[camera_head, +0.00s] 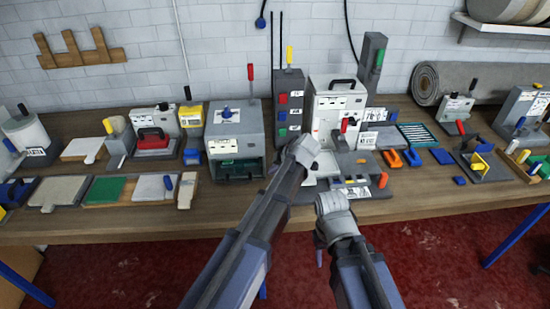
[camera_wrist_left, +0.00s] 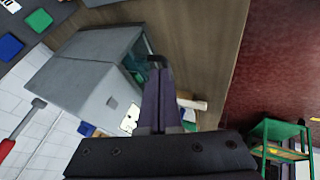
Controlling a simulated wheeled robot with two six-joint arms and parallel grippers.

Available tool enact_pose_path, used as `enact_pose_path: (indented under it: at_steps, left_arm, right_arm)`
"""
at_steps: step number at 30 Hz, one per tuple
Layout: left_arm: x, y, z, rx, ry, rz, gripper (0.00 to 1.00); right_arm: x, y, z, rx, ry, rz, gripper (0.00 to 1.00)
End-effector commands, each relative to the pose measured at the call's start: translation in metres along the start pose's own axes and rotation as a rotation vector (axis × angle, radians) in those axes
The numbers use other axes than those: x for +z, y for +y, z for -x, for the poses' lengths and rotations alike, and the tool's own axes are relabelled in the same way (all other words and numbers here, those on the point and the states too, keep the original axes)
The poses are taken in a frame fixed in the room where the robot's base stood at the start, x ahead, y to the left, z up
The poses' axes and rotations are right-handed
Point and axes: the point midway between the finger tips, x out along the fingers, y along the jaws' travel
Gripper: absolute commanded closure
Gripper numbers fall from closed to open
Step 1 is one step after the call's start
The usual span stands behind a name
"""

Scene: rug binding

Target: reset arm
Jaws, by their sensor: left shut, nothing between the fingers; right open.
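My left arm reaches up over the workbench in the head view. Its gripper (camera_head: 300,152) is in front of a white and grey machine (camera_head: 335,105), above the bench. In the left wrist view its fingers (camera_wrist_left: 158,62) are together with nothing between them, over the brown bench beside a grey box-shaped machine (camera_wrist_left: 85,80). My right gripper (camera_head: 332,203) is lower and nearer, at the bench's front edge in the head view. It is open. Its fingers are mostly hidden behind its wrist, and I see nothing held in it.
The wooden bench (camera_head: 90,230) is crowded with machines, pads and small tools. A grey machine (camera_head: 235,135) stands left of my left gripper. A rolled grey rug (camera_head: 480,80) lies at the back right. Red floor (camera_head: 440,260) is clear in front. A green stand (camera_wrist_left: 280,135) shows in the left wrist view.

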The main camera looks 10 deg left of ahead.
Motion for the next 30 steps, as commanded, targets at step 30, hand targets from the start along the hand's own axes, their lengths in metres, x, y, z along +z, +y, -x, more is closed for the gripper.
enact_pose_path:
  at_steps: [30]
  left_arm:
    - [-0.054, -0.185, 0.015, -0.002, -0.557, -1.405, 1.0]
  right_arm:
    - [0.0, 0.0, -0.001, 0.0, 0.0, 0.0, 0.5]
